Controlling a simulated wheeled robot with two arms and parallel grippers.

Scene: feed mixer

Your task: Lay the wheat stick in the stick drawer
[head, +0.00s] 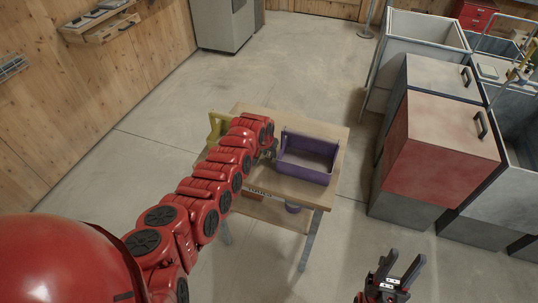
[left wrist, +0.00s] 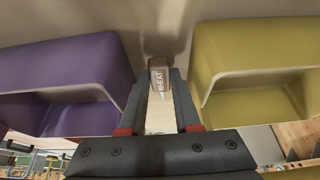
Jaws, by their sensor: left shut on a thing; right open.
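The wheat stick (left wrist: 159,78), with a brown end and the white word WHEAT, is between the fingers of my left gripper (left wrist: 158,95) in the left wrist view. My left gripper is shut on it. In the head view my left gripper (head: 270,152) is over the small table, beside the purple bin, and my arm hides the stick. My right gripper (head: 396,270) is open and empty at the lower right, over the floor. I cannot tell for certain which thing is the stick drawer.
On the wooden table (head: 335,135) stand a purple bin (head: 308,160) and a yellow bin (head: 216,127). A wooden wall shelf (head: 103,22) holds flat items at the upper left. Red and grey cabinets (head: 438,140) stand at the right. The floor between is clear.

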